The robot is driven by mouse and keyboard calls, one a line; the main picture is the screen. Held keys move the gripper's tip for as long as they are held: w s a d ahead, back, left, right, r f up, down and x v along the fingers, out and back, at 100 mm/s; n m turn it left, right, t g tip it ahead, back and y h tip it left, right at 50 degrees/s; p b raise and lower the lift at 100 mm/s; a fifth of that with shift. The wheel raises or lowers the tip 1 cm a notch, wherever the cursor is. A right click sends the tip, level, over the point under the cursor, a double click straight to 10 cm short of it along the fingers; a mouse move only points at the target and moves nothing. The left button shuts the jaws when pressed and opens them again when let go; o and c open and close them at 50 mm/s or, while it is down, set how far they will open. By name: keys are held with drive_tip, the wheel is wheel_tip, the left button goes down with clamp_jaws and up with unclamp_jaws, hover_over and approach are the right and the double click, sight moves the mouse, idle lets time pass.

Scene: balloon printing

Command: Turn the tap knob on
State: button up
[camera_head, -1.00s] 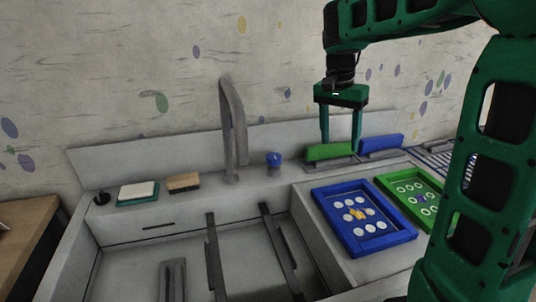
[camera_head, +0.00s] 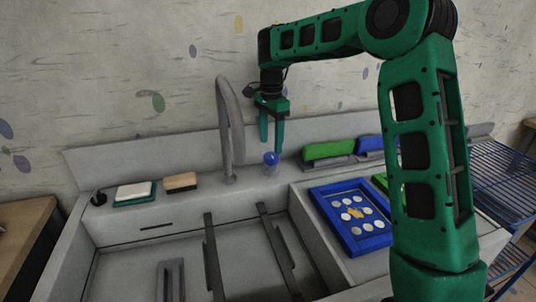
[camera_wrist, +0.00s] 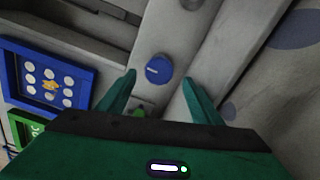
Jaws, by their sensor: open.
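The tap knob (camera_head: 271,159) is a small blue cap on a grey base, on the ledge behind the sink, just right of the grey tap (camera_head: 231,130). In the wrist view the knob (camera_wrist: 159,69) is a round blue disc with a short white mark, ahead of the fingertips and roughly between them. My gripper (camera_head: 271,147) is green, points down and is open around empty space just above the knob. In the wrist view its two fingers (camera_wrist: 158,78) stand wide apart. I cannot tell whether a finger touches the knob.
A blue-framed screen (camera_head: 374,240) lies on the right counter, with a green frame partly hidden behind my arm. Green (camera_head: 328,150) and blue (camera_head: 369,144) blocks stand at the back right. A soap dish (camera_head: 134,193) and brush (camera_head: 181,182) lie on the ledge left of the tap.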

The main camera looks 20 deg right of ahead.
sight(271, 154)
drive_tip(key=shift+f, duration=2.5)
